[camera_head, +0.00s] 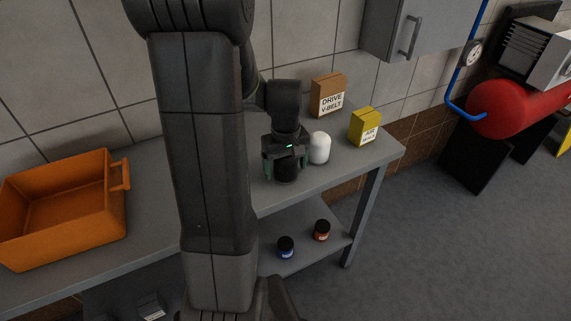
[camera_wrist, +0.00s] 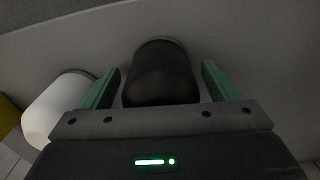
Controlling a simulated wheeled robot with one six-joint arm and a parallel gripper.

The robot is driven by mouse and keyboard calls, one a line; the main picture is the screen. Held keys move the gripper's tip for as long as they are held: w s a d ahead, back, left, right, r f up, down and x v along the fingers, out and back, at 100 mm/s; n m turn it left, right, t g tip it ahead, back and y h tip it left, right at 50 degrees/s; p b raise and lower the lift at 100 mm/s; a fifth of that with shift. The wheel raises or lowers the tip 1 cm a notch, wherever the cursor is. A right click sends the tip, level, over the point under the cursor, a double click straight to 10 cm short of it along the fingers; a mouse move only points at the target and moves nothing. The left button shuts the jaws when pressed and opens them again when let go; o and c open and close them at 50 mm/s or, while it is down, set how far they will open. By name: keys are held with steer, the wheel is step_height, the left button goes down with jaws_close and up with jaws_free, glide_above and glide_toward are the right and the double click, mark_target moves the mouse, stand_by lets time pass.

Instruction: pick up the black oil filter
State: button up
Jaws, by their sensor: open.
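The black oil filter (camera_head: 287,171) stands on the grey workbench, partly hidden behind my gripper in the head view. In the wrist view the black oil filter (camera_wrist: 161,72) is a dark rounded cylinder between my two green fingers. My gripper (camera_head: 284,170) is open, with one finger on each side of the filter. The wrist view of my gripper (camera_wrist: 160,85) shows a gap between the filter and each finger, wider on the right. A white filter (camera_head: 319,148) stands close beside it and also shows at the left in the wrist view (camera_wrist: 58,108).
A drive belt box (camera_head: 328,94) and a yellow box (camera_head: 364,127) stand behind on the workbench (camera_head: 222,190). An orange bin (camera_head: 68,210) sits at the left.

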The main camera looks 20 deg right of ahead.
steer(key=shift+f, duration=0.45)
steer(key=c, duration=1.2)
